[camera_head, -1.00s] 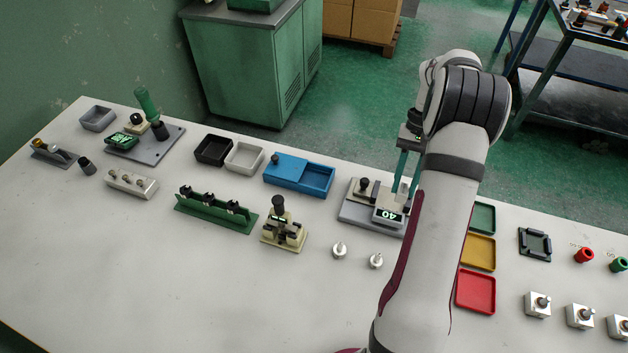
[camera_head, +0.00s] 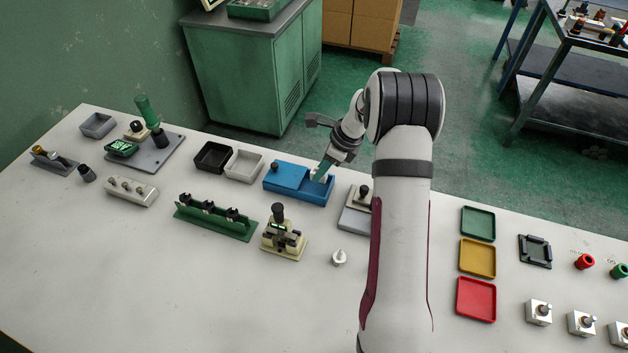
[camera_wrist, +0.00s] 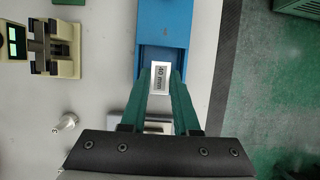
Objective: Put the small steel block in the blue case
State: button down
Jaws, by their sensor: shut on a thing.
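The small steel block (camera_wrist: 159,78) is a pale block marked "40 mm" in the wrist view, between the fingertips of my gripper (camera_wrist: 160,84). In the head view my gripper (camera_head: 320,172) is over the right, open part of the blue case (camera_head: 289,192), and a bit of the block (camera_head: 319,178) shows at the tips. The case (camera_wrist: 163,22) also shows in the wrist view, with the block over its open end. I cannot tell whether the block touches the case floor.
A grey device (camera_head: 355,218) stands right of the case, partly behind my arm. White (camera_head: 244,164) and black (camera_head: 212,156) bins stand to its left. A cream stand (camera_head: 284,240) and a small metal piece (camera_head: 338,258) are in front. Green, yellow and red trays (camera_head: 477,258) lie right of my arm.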

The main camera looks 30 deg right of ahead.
jog(key=shift+w+a+f, duration=0.65)
jog(key=shift+w+f, duration=0.05)
jog(key=shift+w, duration=0.05)
jog(key=shift+f, duration=1.85)
jog(key=shift+f, duration=0.1)
jog(key=c, duration=0.9)
grip_release()
